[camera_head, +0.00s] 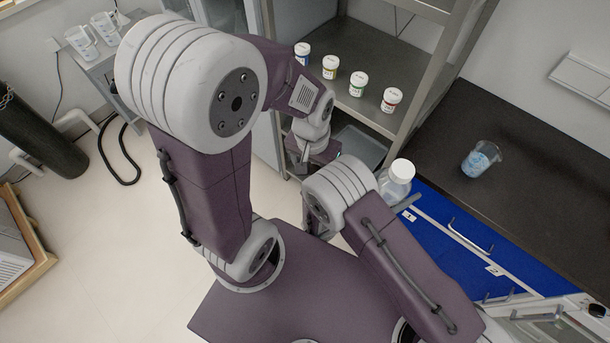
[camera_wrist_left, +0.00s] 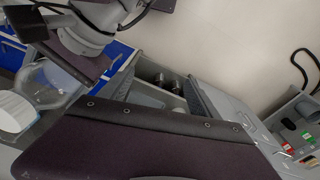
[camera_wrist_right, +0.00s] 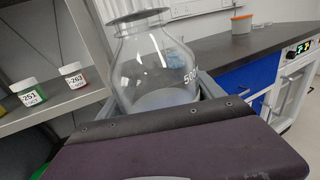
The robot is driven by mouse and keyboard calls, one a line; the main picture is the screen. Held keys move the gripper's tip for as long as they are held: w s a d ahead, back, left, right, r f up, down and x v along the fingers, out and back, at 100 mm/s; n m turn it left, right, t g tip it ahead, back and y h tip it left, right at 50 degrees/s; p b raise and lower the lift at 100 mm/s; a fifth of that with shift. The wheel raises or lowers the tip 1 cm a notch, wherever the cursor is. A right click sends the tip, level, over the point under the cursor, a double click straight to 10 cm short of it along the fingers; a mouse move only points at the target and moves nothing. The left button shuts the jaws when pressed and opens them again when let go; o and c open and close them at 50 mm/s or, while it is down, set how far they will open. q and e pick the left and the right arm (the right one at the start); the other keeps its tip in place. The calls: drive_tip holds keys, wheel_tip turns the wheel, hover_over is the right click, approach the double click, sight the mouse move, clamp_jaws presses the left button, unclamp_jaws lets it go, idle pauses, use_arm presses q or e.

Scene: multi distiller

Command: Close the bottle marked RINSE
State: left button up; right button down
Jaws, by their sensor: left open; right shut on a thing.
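My right gripper (camera_wrist_right: 155,92) is shut on a clear glass bottle (camera_wrist_right: 155,58), with one finger on each side of its body. A "500" mark shows on the glass; I cannot read RINSE. In the head view the bottle (camera_head: 391,190) is upright with a white cap (camera_head: 402,170) at its top; whether it is seated on the neck I cannot tell. The cap (camera_wrist_left: 14,112) also shows at the left of the left wrist view, beside the bottle's shoulder (camera_wrist_left: 55,82). My left gripper (camera_wrist_left: 163,90) is open and empty, apart from the bottle.
Several small labelled jars (camera_head: 358,84) stand on the metal shelf behind. A beaker with blue contents (camera_head: 481,158) stands on the dark counter (camera_head: 530,200) at right. Blue drawers (camera_head: 440,235) lie below the counter.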

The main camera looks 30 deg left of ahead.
use_arm(q)
drive_tip(key=shift+s+a+f, duration=0.4)
drive_tip(key=shift+s, duration=0.2)
drive_tip(key=shift+s+a+f, duration=0.35)
drive_tip(key=shift+s+f, duration=0.05)
drive_tip(key=shift+s, duration=0.2)
